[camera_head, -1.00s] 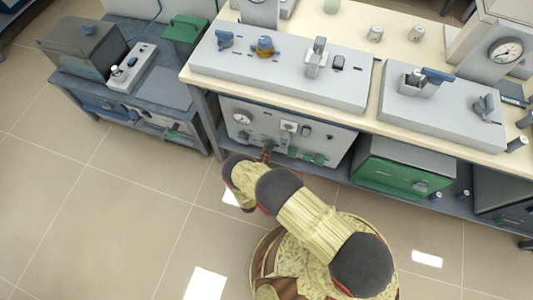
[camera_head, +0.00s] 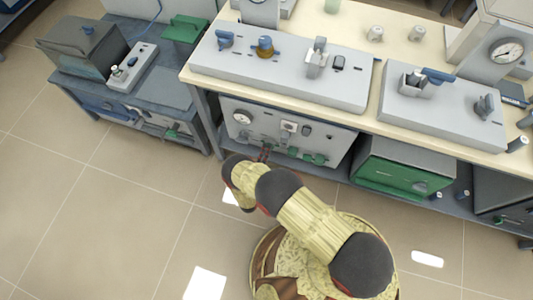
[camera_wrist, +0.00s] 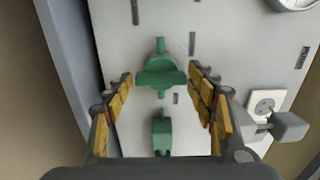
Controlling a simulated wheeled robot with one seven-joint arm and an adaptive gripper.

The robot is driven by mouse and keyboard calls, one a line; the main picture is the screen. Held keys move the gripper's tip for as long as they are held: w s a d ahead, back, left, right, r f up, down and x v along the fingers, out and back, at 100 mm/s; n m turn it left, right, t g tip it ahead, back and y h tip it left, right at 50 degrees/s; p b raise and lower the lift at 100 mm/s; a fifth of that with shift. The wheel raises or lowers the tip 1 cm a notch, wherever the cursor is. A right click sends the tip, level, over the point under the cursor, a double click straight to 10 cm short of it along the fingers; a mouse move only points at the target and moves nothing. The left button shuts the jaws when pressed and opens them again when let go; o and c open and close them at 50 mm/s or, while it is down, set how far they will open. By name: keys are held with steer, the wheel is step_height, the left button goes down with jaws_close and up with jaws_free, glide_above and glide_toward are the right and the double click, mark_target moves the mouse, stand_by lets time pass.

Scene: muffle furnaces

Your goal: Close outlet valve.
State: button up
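In the wrist view, a green valve handle (camera_wrist: 160,74) with a wide crossbar sits on a light grey panel (camera_wrist: 225,45). A second green fitting (camera_wrist: 162,132) is below it on the same panel. My gripper (camera_wrist: 160,82) is open, with its yellow-padded fingers apart on either side of the green handle. No contact with the handle is visible. In the head view, my gripper (camera_head: 264,153) is at the front panel (camera_head: 335,140) under the bench, and my arm partly hides that area. No label shows which valve is the outlet.
A white socket (camera_wrist: 265,103) and a grey knob (camera_wrist: 290,127) stick out right of my fingers in the wrist view. The panel has a round gauge (camera_head: 243,117). The bench top (camera_head: 300,92) overhangs it. A green box (camera_head: 400,172) stands to the right. Floor is clear at left.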

steer(key=shift+o, duration=1.4)
steer(key=v, duration=1.2)
